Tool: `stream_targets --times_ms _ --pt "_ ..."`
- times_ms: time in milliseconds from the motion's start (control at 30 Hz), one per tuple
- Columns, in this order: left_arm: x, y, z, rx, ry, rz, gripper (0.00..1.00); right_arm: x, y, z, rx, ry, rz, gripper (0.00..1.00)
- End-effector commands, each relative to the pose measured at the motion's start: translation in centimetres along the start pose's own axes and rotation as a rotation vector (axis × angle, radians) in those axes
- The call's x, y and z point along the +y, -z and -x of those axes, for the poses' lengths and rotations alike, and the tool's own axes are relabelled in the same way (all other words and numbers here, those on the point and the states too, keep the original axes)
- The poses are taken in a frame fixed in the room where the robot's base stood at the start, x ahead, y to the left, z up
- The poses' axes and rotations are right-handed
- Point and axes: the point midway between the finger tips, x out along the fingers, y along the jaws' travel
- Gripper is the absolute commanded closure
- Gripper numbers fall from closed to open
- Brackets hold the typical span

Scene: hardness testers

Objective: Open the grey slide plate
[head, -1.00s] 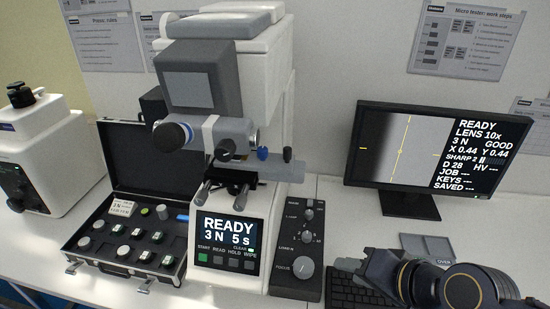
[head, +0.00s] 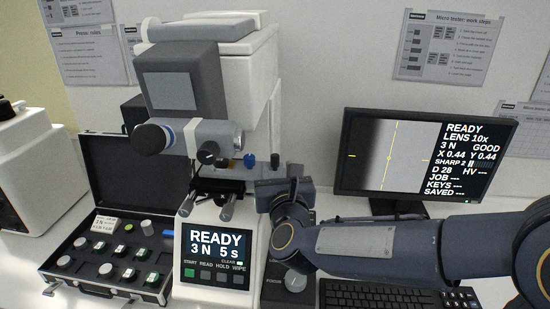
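I cannot make out a grey slide plate for certain. A flat grey panelled piece lay right of the keyboard a second ago, and my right arm now covers that spot. My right gripper (head: 272,192) is at the right side of the white hardness tester (head: 250,75), close to its stage (head: 222,180). Its fingers are small and dark, and I cannot tell whether they are open or touching anything. My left gripper is not in view.
An open black case (head: 95,165) with several small blocks stands left of the tester. A control box with a focus knob (head: 295,281) is below my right gripper. The monitor (head: 420,155) and keyboard (head: 390,296) are at right. Another white machine (head: 35,170) is at far left.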

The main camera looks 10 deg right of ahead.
Motion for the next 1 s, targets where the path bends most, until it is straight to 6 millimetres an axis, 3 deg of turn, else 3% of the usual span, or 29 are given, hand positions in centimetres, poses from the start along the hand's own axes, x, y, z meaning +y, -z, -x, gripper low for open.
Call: stream_targets --times_ms 100,300,633,933,1000 --pt "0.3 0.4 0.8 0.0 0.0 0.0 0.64 0.0 -0.2 -2.1 0.003 0.001 0.002 0.61" --pt "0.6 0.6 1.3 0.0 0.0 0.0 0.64 0.0 -0.2 -4.3 0.001 -0.001 0.003 0.61" --pt "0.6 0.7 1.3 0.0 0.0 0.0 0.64 0.0 0.0 -4.9 0.001 -0.002 0.003 0.61" --pt "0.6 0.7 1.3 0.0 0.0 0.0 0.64 0.0 0.0 -4.8 0.001 -0.002 0.003 0.98" --pt "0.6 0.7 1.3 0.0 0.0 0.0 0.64 0.0 0.0 -4.8 0.001 -0.002 0.003 1.0"
